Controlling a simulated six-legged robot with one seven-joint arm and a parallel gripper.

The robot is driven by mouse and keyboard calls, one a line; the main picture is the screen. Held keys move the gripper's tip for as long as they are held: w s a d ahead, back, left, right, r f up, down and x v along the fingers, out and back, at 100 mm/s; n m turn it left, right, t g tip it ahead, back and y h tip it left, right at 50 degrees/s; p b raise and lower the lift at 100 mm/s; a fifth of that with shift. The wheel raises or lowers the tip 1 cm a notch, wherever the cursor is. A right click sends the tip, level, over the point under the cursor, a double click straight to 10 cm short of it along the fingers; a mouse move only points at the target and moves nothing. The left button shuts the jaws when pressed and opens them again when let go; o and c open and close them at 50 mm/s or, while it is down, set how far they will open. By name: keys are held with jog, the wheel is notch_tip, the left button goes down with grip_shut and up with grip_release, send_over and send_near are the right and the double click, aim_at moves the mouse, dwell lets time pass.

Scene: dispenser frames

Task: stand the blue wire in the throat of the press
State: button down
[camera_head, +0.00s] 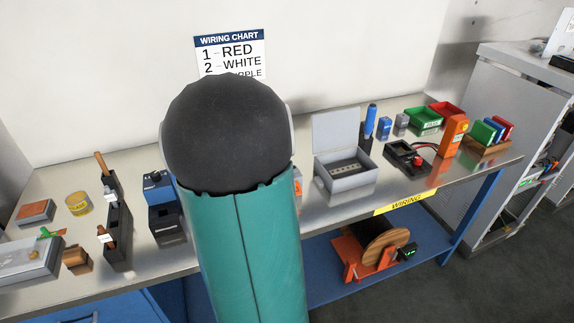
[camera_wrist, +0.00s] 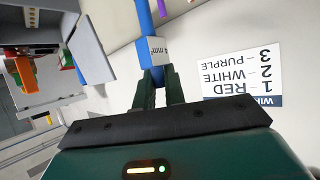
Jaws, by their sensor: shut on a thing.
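The blue wire (camera_wrist: 145,16) stands out from my gripper (camera_wrist: 158,78) in the wrist view, with a pale tag marked "4 mm²" around it. My gripper is shut on its blue lower part, just below the tag. In the head view my own arm hides the gripper and the held wire. A blue-topped black device (camera_head: 160,190) stands on the bench just left of my arm; it may be the press, but I cannot make out a throat. The wire is not seen touching anything besides the fingers.
The metal bench (camera_head: 325,205) holds black stands (camera_head: 118,235) with brown handles at left. An open grey box (camera_head: 345,178), a black tester (camera_head: 405,158) and green and red bins (camera_head: 424,118) are at right. A wiring chart (camera_head: 231,56) hangs behind. A cable reel (camera_head: 380,250) sits below.

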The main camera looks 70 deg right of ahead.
jog(key=f, duration=1)
jog(key=shift+s+d, duration=0.2)
jog(key=shift+f, duration=0.15)
jog(key=c, duration=1.5)
grip_release()
